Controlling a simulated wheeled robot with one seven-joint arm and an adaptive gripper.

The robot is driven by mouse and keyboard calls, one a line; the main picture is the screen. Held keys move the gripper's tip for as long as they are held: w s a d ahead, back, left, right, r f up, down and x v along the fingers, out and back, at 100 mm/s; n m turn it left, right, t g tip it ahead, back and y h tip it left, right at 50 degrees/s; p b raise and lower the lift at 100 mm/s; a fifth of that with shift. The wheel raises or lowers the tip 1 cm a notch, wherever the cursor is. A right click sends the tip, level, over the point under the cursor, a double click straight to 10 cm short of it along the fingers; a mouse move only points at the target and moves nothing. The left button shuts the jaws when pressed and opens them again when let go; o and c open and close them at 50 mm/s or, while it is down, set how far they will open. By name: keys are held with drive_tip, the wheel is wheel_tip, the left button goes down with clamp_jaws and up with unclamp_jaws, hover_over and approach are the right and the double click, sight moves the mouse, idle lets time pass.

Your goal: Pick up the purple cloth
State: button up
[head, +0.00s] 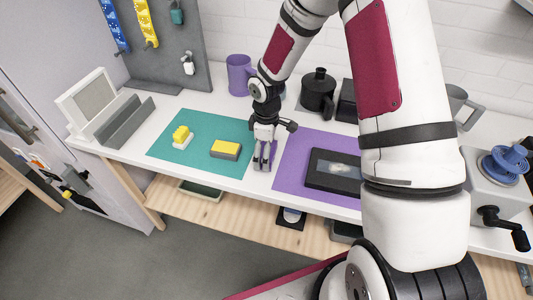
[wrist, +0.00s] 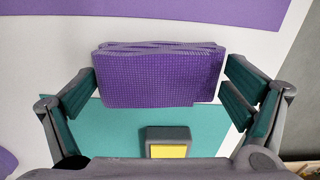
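The purple cloth (wrist: 158,76) is a folded, textured block, seen in the wrist view between the two fingers of my gripper (wrist: 160,90). The fingers are spread wide, one at each short end of the cloth. The left finger looks very close to its end; whether either finger touches it I cannot tell. In the head view my gripper (head: 262,164) points down at the right edge of the teal mat, and its fingers hide most of the cloth.
The teal mat (head: 205,170) bears a yellow-and-grey block (head: 226,149) and a yellow-topped brush (head: 182,138). A purple mat (head: 290,172) with a dark framed case (head: 333,171) lies to the right. A purple mug (head: 239,75) and black pot (head: 318,93) stand behind.

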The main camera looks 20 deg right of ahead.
drive_tip(key=c, duration=0.4)
drive_tip(key=shift+r, duration=0.15)
drive_tip(key=shift+r, duration=0.55)
wheel_tip(320, 180, up, 2)
drive_tip(key=shift+w+r+b, duration=0.1)
drive_tip(key=shift+b, duration=0.3)
drive_tip(key=s, duration=0.5)
drive_tip(key=s+a+r, duration=0.1)
drive_tip(key=s, duration=1)
drive_tip(key=shift+s+a+r+b, duration=0.1)
drive_tip(key=shift+a+r+b, duration=0.1)
drive_tip(key=shift+a+b, duration=0.1)
